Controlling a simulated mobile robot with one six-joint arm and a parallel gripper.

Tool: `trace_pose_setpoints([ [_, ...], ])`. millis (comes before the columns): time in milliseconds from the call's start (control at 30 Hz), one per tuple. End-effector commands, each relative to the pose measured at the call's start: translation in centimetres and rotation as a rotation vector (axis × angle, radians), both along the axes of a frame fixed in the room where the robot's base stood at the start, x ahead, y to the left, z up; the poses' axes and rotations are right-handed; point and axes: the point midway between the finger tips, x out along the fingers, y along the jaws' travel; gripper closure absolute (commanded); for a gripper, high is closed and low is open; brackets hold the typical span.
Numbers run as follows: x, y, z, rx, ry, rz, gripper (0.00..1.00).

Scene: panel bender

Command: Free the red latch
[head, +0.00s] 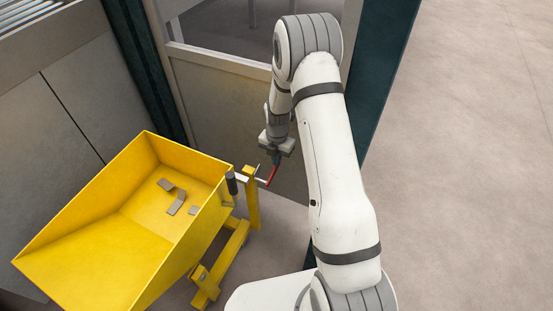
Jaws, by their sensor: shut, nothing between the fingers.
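The red latch (272,176) is a thin red bar at the top of a yellow post (252,200), beside the right corner of a yellow tipping bin (130,221). My gripper (276,163) points down right at the latch's upper end. Its fingers are small here and look shut, with nothing seen between them. Whether the fingers touch the latch cannot be told. A dark grip on a pale bar (232,184) sits between the bin's corner and the post.
Several grey metal scraps (175,208) lie in the bin. The bin rests on a yellow frame (220,265). A framed panel (225,110) and dark green posts stand close behind my arm. Open floor (470,170) lies to the right.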

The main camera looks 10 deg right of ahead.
Motion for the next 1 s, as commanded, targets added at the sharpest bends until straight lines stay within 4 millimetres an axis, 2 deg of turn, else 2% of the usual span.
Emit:
trace_pose_setpoints([
  [167, 0.0, -0.2, 0.1, 0.000, 0.000, -0.005, 1.00],
  [267, 0.1, -0.3, 0.8, 0.000, -0.001, -0.006, 1.00],
  [533, 0.2, -0.3, 5.4, 0.000, -0.003, -0.005, 1.00],
  [700, 0.2, -0.3, 7.3, 0.000, -0.001, -0.004, 1.00],
  [1000, 0.2, -0.3, 7.8, 0.001, 0.001, -0.003, 1.00],
])
